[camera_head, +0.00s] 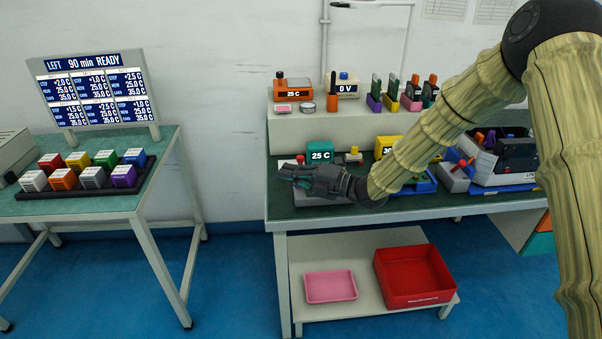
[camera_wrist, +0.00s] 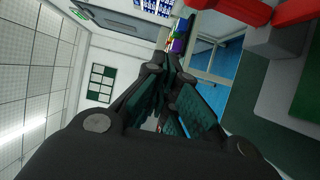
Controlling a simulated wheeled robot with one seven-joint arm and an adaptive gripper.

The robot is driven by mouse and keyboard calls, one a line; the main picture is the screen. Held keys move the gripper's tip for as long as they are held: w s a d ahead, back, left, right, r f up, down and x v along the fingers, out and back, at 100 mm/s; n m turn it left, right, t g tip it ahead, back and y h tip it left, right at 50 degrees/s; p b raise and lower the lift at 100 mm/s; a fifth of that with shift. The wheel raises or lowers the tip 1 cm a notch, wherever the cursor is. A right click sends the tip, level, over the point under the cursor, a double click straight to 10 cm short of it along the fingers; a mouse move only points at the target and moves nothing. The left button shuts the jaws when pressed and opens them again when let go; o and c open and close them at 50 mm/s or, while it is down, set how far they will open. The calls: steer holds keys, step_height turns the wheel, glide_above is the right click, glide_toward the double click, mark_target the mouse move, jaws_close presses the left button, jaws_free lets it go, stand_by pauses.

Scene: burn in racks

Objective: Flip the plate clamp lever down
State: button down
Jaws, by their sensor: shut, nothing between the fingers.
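My gripper (camera_head: 290,173) is shut and empty, reaching left above the front left of the green-topped bench (camera_head: 285,212). In the wrist view its closed fingers (camera_wrist: 172,66) point away from the camera. A red bar (camera_wrist: 240,9) lies at the top right of the wrist view, beside a grey block (camera_wrist: 277,42) and apart from the fingertips. The bar may be the plate clamp lever, but I cannot tell its position for sure. In the head view a small red part (camera_head: 300,159) shows just behind my gripper. A grey base (camera_head: 318,199) is partly hidden under the gripper.
A green 25 C box (camera_head: 320,152) stands close behind my gripper. Blue trays (camera_head: 425,186) and a black device (camera_head: 517,153) are to the right. A raised shelf (camera_head: 345,125) holds instruments. The left table (camera_head: 80,206) carries coloured blocks; the floor gap between is free.

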steer(key=b+v, duration=0.1)
steer(key=v, duration=0.8)
steer(key=shift+s+d+f, duration=0.15)
steer(key=shift+d+f, duration=0.2)
steer(key=shift+f, duration=0.05)
steer(key=shift+f, duration=0.1)
steer(key=s+d+f+m+h+p, duration=0.1)
steer(key=s+d+f+m+h, duration=0.2)
steer(key=s+f+m, duration=0.35)
steer(key=s+d+f+m+t+h+p, duration=0.1)
steer(key=s+d+f+m+h, duration=0.25)
steer(key=f+m, duration=0.55)
steer(key=s+d+f+m+h+p, duration=0.1)
steer(key=s+d+f+m+h, duration=0.15)
steer(key=s+f+m, duration=0.6)
steer(key=s+d+f+m+g+h+p, duration=0.1)
steer(key=s+d+f+m+g+h, duration=0.2)
steer(key=s, duration=1)
steer(key=s+d+f+m+g+h+p, duration=0.1)
steer(key=s+d+f+m+g+h, duration=0.2)
steer(key=s+d+f+m+h, duration=0.2)
steer(key=s+d+f+m, duration=0.1)
steer(key=s+d+f, duration=0.2)
steer(key=s, duration=0.4)
steer(key=shift+s+d, duration=0.4)
steer(key=shift+d, duration=0.15)
